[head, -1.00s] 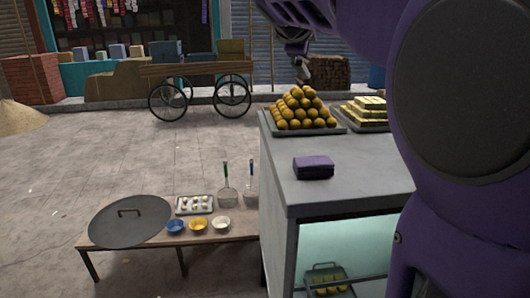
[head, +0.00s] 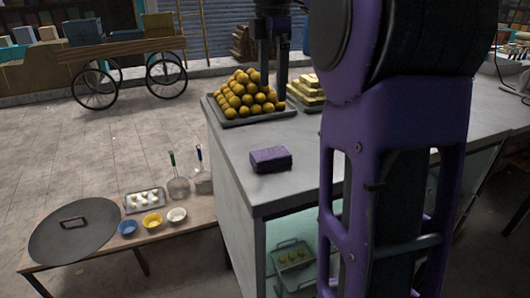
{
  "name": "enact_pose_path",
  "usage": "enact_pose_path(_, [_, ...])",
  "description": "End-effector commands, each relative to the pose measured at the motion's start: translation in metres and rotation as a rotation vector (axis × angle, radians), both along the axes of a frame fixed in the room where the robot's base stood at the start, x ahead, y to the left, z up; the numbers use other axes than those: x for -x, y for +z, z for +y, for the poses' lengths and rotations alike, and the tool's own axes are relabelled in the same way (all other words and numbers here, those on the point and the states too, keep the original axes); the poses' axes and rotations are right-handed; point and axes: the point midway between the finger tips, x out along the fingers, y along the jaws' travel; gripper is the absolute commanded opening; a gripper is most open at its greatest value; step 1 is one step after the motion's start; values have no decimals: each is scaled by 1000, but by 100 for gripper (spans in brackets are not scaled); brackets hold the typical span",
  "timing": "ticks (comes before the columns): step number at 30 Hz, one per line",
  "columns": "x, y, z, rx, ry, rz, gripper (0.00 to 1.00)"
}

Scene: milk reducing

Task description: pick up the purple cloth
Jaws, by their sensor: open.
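The purple cloth (head: 270,159) is a folded block lying flat on the grey counter top (head: 232,150), near its front left corner. My gripper (head: 273,95) hangs pointing down behind the cloth, with two dark fingers apart and nothing seen between them but the sweets behind. It is apart from the cloth, farther back, by the right side of the pile of round yellow sweets. How high the fingertips are above the counter is hard to tell. My purple arm covers much of the right of the view.
The tray of round yellow sweets (head: 246,97) stands behind the cloth. A stack of yellow bars (head: 307,90) is partly hidden by my arm. A low wooden table (head: 190,222) with a black lid (head: 72,230), bowls and ladles stands left. The counter around the cloth is clear.

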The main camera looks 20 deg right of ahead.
Motion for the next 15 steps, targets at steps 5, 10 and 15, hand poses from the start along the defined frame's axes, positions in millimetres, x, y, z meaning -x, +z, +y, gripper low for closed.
enact_pose_path(5, [2, -16, 0, -10, 9, 10, 100])
enact_pose_path(10, [2, -52, 0, -9, 8, 10, 100])
enact_pose_path(15, [1, -91, 0, -8, 8, 8, 100])
